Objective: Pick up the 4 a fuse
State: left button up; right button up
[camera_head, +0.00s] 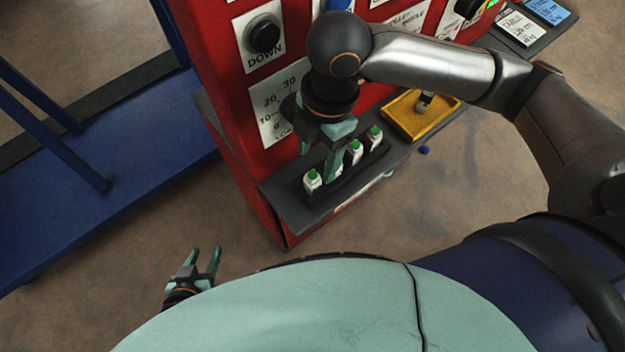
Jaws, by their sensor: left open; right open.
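Several white fuses with green tops stand in a dark holder on the grey shelf (285,212) of the red panel. I see a left fuse (312,181), a middle fuse (353,153) and a right fuse (374,138). I cannot read which is the 4 A fuse. My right gripper (320,160) is open and points down over the holder, between the left and middle fuses. One finger hides part of the row, and I cannot tell whether it touches a fuse. My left gripper (204,258) is open and empty, low at the left, away from the panel.
A yellow tray (440,118) with a small dark and white item (423,103) sits right of the holder. A small blue object (424,150) is near the shelf edge. A black DOWN button (263,35) is above. A blue frame (90,190) stands at the left.

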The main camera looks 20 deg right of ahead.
aim_at(313, 175)
jog(key=shift+s+a+f+b, duration=0.1)
jog(key=shift+a+f+b, duration=0.15)
jog(key=shift+f, duration=1.35)
jog(key=shift+a+f+b, duration=0.1)
jog(key=shift+f+b, duration=0.1)
jog(key=shift+f, duration=1.35)
grip_shut()
